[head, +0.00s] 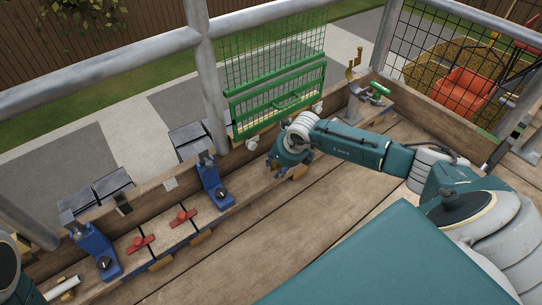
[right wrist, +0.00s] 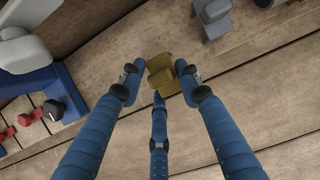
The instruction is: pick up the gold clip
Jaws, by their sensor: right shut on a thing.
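The gold clip (right wrist: 162,79) is a small block-like piece between the blue fingers of my right gripper (right wrist: 157,84) in the right wrist view. The gripper is shut on it, low over the wooden boards. In the head view my right gripper (head: 287,158) is down by the plank at the guard rail, and a bit of the clip (head: 299,173) shows just below it. The fingers hide part of the clip there. My left gripper is not in view.
Blue clamps (head: 214,186) and red-handled pieces (head: 183,217) line the plank to the left. Other gold pieces (head: 201,237) lie along its edge. A green mesh panel (head: 278,90) stands behind the right gripper. The wooden deck (head: 260,235) in front is largely clear.

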